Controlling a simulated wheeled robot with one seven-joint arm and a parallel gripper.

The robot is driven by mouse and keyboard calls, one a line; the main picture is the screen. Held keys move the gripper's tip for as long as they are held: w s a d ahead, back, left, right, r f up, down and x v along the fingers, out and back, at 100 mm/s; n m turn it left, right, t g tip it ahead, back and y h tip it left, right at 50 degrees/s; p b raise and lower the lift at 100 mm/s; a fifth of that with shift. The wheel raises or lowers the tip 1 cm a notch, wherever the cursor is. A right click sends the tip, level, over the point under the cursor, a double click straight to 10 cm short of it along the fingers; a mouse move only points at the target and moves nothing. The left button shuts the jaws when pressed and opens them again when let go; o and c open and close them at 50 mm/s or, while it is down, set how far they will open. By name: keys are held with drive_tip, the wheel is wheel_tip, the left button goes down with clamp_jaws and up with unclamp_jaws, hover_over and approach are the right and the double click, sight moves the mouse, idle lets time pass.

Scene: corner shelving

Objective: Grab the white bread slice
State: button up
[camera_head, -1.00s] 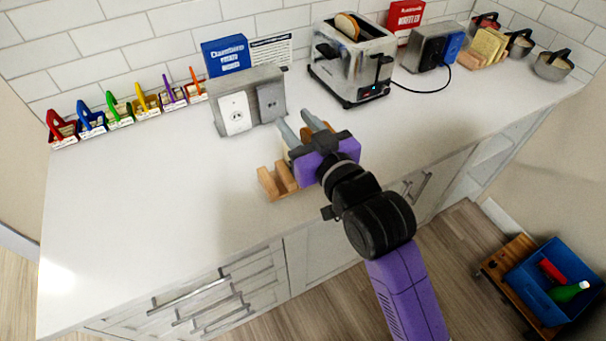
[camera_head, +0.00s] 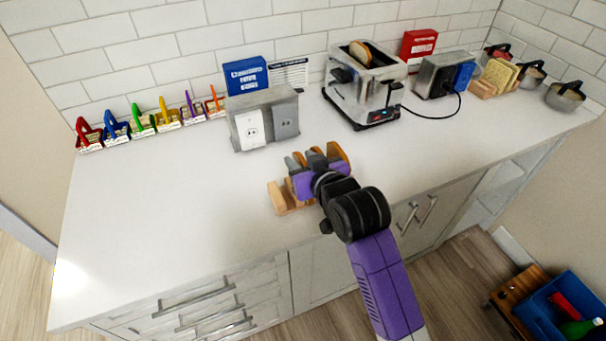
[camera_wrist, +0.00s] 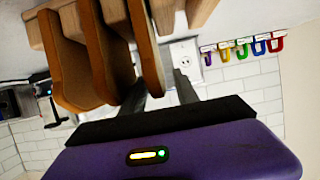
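My gripper (camera_head: 304,161) is down at a wooden rack (camera_head: 285,198) on the white counter, its fingers pointing toward the wall. Brown-crusted bread slices (camera_head: 338,153) stand upright in the rack, beside and partly behind the gripper. In the wrist view, several slices stand side by side. The rightmost slice (camera_wrist: 145,45) reaches down between the two spread grey fingers (camera_wrist: 162,90); I cannot tell whether they touch it. The slices' faces look brown there, and I cannot tell which one is the white bread slice. Much of the rack is hidden by the gripper in the head view.
A toaster (camera_head: 362,92) holding a bread slice (camera_head: 360,53) stands behind, right of an outlet box (camera_head: 263,122). Another rack with slices (camera_head: 495,77) and several pots (camera_head: 565,95) are at right. The counter's left is clear.

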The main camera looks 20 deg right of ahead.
drive_tip(key=shift+x, duration=1)
clamp_jaws()
drive_tip(key=shift+r, duration=0.1)
